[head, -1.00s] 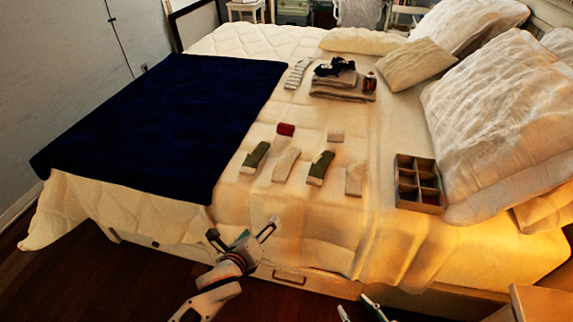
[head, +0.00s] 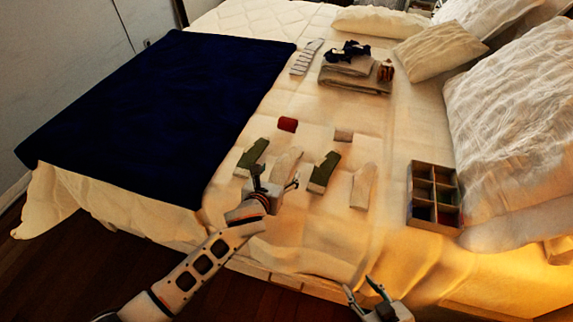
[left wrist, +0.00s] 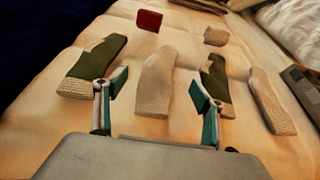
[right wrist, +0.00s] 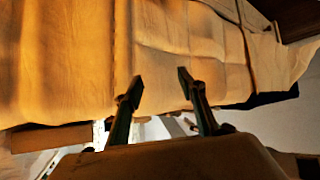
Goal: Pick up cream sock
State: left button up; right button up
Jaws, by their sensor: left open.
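Two cream socks lie on the bed: one (head: 286,162) between two green-and-cream socks, the other (head: 364,186) at the right end of the row. My left gripper (head: 275,178) is open and empty, at the near end of the first cream sock. In the left wrist view this cream sock (left wrist: 155,82) lies ahead, between the lines of the two open fingers; I cannot tell if they touch it. The other cream sock (left wrist: 270,100) is farther right there. My right gripper (head: 361,287) is open and empty near the bed's front edge, well away from the socks.
Green-and-cream socks (head: 251,157) (head: 323,172) flank the nearer cream sock closely. A red rolled item (head: 287,124) and a small beige one (head: 343,135) lie behind. A divided box (head: 409,213) stands right, folded laundry (head: 350,86) farther back. A dark blue blanket (head: 150,110) covers the left.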

aim_at(284, 166)
pick_arm(q)
jog(key=shift+w+d+f, duration=0.2)
jog(key=shift+w+f, duration=0.1)
jog(key=shift+w, duration=0.1)
jog(key=b+x, duration=0.1)
jog(key=x, duration=0.2)
jog(key=shift+w+f+b, duration=0.2)
jog(key=shift+b, duration=0.1)
jog(key=shift+w+d+f, duration=0.1)
jog(key=shift+w, duration=0.3)
jog(key=c, duration=1)
pick_arm(e)
jog(key=shift+w+d+f, duration=0.3)
jog(key=shift+w+f, duration=0.1)
jog(key=shift+w, duration=0.25)
